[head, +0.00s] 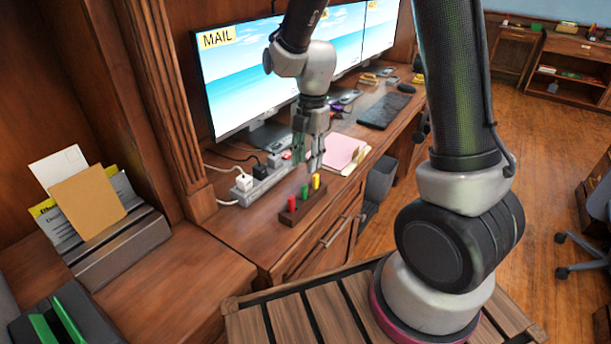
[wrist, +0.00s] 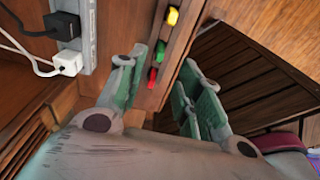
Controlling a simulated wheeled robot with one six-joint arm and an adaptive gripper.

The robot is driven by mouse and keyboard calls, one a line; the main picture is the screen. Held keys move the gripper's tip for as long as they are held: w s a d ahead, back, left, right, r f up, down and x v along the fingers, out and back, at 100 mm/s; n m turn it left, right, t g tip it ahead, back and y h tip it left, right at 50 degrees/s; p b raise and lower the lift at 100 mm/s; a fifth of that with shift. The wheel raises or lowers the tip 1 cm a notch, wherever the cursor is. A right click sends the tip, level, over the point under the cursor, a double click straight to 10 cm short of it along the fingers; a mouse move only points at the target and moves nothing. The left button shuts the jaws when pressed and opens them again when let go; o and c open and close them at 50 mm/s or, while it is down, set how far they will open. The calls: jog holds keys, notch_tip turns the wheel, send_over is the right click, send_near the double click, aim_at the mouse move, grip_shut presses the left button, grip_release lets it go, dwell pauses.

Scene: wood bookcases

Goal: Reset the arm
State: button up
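My gripper (head: 307,160) hangs over the front edge of the wooden desk (head: 225,228), pointing down. In the wrist view my gripper (wrist: 160,95) has its two green-padded fingers well apart, with nothing between them that it holds. A small wooden block (head: 300,210) with red, green and yellow pegs stands on the desk just below and in front of the fingers. In the wrist view the pegs, such as the yellow one (wrist: 172,16), show between and beyond the fingers. My arm's lower links cover part of the right side of the head view.
A power strip (head: 262,184) with plugs lies behind the block. Monitors (head: 245,85) stand at the back. Pink paper (head: 342,152), a black keyboard (head: 384,110) and a letter holder (head: 120,250) with envelopes are on the desk. Open floor (head: 545,140) lies at the right.

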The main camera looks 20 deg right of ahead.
notch_tip(320, 180, up, 2)
jog(key=shift+w+d, duration=0.1)
dwell(0.4)
jog(key=s+d+r+m+t, duration=0.2)
jog(key=s+d+r+m, duration=0.4)
jog(key=s+r+m, duration=0.3)
jog(key=s+d+r+m+t+h, duration=0.1)
jog(key=s+d+r+m+t, duration=0.2)
jog(key=s+d+r+m, duration=0.4)
jog(key=s+r+m, duration=0.1)
jog(key=s+m, duration=0.3)
jog(key=m, duration=0.5)
jog(key=shift+d+r, duration=0.3)
jog(key=shift+r, duration=0.1)
